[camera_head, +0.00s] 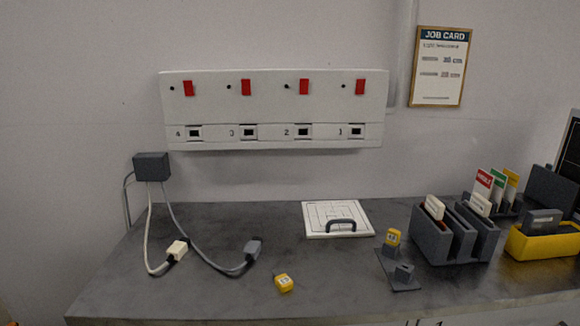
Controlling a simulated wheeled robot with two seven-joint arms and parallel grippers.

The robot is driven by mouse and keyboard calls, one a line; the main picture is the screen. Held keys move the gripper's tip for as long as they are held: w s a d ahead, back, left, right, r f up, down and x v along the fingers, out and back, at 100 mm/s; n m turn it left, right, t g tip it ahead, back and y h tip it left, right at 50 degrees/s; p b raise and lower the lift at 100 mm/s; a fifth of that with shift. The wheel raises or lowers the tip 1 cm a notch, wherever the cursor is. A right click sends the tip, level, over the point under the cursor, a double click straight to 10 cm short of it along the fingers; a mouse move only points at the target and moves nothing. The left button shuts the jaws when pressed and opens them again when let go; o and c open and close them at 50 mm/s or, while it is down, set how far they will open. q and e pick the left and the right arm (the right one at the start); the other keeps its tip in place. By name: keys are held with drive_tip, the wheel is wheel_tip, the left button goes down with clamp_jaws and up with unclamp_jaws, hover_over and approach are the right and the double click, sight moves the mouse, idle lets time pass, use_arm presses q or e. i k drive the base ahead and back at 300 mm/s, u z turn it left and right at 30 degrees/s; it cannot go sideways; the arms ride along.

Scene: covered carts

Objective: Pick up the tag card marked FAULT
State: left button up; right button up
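A red tag card (484,182) with white lettering that appears to read FAULT stands upright at the right rear of the bench. It is the leftmost of three cards in a dark holder (508,211). A green card (498,189) and a yellow card (511,186) stand beside it to the right. The lower part of the red card is partly hidden by the grey rack in front. Neither of my grippers shows in the head view.
A grey slotted rack (432,240) stands in front of the cards, and a yellow bin (540,243) to their right. A white board with a handle (320,210), yellow blocks and two cabled plugs lie on the grey bench (215,290). The front left is mostly clear.

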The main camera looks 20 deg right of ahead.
sight(484, 181)
drive_tip(key=z, duration=3.85)
drive_tip(key=i, duration=1.5)
drive_tip(key=u, duration=2.75)
